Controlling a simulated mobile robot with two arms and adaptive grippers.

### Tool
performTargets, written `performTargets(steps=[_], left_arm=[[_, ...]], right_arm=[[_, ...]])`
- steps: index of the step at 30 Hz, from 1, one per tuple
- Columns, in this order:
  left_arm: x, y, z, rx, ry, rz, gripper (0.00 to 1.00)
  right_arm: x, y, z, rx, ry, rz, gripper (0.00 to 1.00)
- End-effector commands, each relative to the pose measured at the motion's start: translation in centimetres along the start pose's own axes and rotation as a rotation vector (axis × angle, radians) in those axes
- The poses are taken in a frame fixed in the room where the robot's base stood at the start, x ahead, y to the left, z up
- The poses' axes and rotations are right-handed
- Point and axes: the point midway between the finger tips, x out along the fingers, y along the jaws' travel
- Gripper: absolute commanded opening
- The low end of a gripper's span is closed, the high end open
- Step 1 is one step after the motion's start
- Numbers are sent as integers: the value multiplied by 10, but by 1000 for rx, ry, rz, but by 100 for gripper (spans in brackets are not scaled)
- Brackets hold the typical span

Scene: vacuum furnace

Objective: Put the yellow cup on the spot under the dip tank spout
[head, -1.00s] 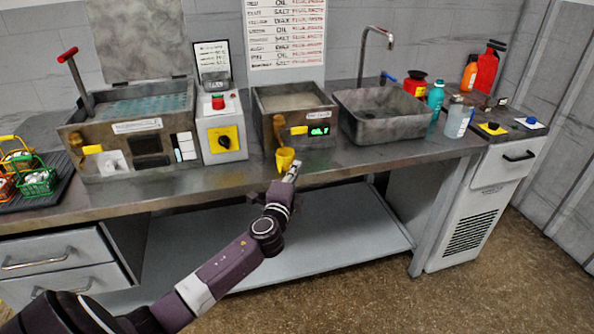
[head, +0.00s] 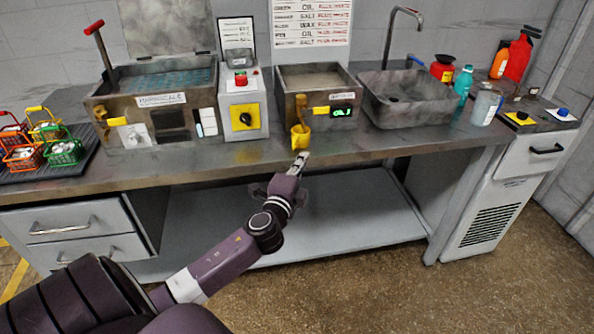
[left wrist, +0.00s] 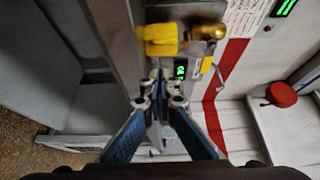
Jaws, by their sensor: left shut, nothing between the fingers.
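The yellow cup (head: 300,138) stands upright at the front of the worktop, directly below the brass spout (head: 301,103) of the dip tank (head: 316,79). In the left wrist view the cup (left wrist: 160,40) shows at the upper middle, beside the brass spout (left wrist: 206,32). My left gripper (head: 303,158) is just in front of the cup, near the worktop's front edge. Its fingers (left wrist: 157,78) are shut with nothing between them, and it is apart from the cup. The cup's underside and the spot beneath it are hidden. My right gripper is not in view.
A grey control box (head: 241,105) and a larger tank (head: 160,106) stand left of the dip tank. A sink (head: 405,100) and several bottles are to the right. Small coloured baskets sit on a dark tray (head: 85,166) at far left. The worktop front strip is mostly clear.

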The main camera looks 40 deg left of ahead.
Motion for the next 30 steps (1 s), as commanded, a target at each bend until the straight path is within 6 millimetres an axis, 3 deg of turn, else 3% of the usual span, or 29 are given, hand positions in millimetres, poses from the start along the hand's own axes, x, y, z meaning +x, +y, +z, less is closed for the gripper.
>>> performTargets(steps=[3,9,19,30], left_arm=[[-25,2,0,-1,2,3,0],[-50,1,0,-1,1,1,0],[-56,-2,0,1,0,-1,0],[-56,-60,0,0,0,0,0]], right_arm=[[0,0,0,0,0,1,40],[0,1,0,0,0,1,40],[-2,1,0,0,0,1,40],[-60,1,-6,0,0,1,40]])
